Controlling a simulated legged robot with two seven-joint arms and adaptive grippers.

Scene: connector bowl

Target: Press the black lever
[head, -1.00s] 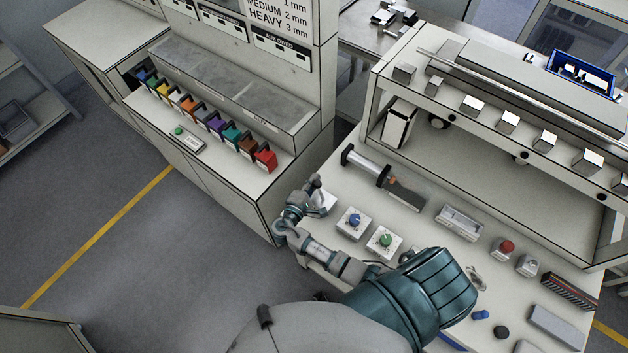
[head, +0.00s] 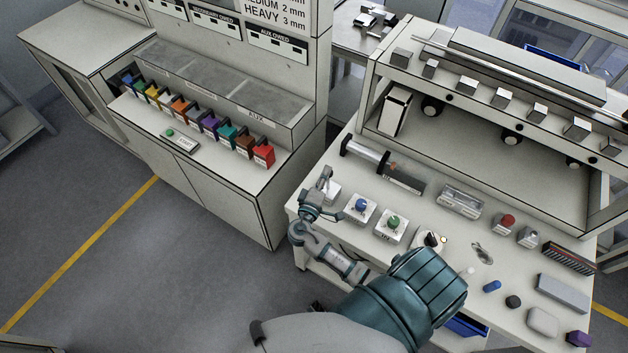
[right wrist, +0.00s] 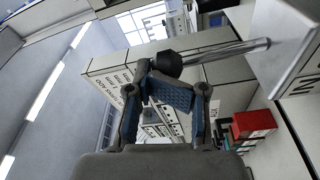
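The black lever is a metal rod with a dark round knob (right wrist: 170,63), large in the right wrist view and rising from a pale box (right wrist: 283,45). In the head view the lever (head: 326,174) stands at the workbench's near left corner, partly hidden by my gripper. My right gripper (head: 318,207) is beside the lever box. In the right wrist view its fingertips (right wrist: 170,90) are together with nothing visible between them, and the knob appears just beyond them. I cannot tell if they touch. My left gripper is not in view.
Blue (head: 361,205) and green (head: 393,222) buttons sit right of the lever. A black-and-silver cylinder tool (head: 365,152) lies behind them. A red button (head: 507,221) is farther right. A cabinet with several coloured bins (head: 263,155) stands left, across a floor gap.

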